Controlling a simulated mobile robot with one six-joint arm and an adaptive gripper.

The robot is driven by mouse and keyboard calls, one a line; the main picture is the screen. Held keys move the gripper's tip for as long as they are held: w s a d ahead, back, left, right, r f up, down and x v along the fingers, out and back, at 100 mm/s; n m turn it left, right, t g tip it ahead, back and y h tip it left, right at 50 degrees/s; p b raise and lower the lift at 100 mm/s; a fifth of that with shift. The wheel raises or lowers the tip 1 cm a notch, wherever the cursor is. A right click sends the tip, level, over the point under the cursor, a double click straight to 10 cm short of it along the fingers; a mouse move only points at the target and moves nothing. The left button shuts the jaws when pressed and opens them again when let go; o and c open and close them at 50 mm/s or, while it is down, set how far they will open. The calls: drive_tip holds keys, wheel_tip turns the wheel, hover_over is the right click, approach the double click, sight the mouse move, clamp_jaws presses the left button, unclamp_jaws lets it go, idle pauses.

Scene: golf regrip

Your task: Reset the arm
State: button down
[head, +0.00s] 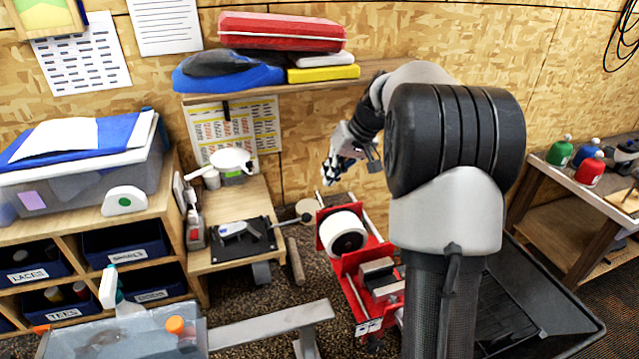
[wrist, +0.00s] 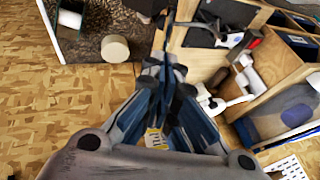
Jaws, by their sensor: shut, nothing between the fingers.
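My arm rises at the centre right of the head view and bends toward the plywood wall. My gripper (head: 331,177) hangs in the air, below the wall shelf and above the red cart (head: 352,268). It is shut and empty, pointing down and left. In the wrist view my gripper (wrist: 163,62) has its dark fingers brought together, with nothing visible between them. A small wooden bench (head: 228,262) stands below and left of the gripper, with a black mat (head: 262,240) and a grey tool (head: 240,229) on it.
A wall shelf (head: 300,84) with a red case (head: 280,32) is above the gripper. A cubby unit (head: 165,222) with labelled bins stands left, carrying a clear tub (head: 80,172). A side table (head: 570,190) with several coloured bottles is at right. The air around the gripper looks clear.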

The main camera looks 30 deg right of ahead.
drive_tip(key=shift+s+d+r, duration=0.6)
drive_tip(key=shift+d+r, duration=0.1)
drive_tip(key=shift+r, duration=0.1)
drive_tip(key=shift+a, duration=0.3)
drive_tip(key=s+a+f+n+h+b, duration=0.15)
drive_tip(key=s+a+b, duration=0.55)
drive_tip(key=s+a, duration=0.9)
drive_tip(key=s+a+f+b, duration=0.3)
drive_tip(key=s+f, duration=0.2)
drive_tip(key=s, duration=0.3)
drive_tip(key=s+a+f+n+h+b, duration=0.1)
drive_tip(key=s+a+f+b, duration=0.2)
drive_tip(key=s+f, duration=0.3)
drive_tip(key=shift+s+a, duration=0.4)
drive_tip(key=shift+s, duration=0.75)
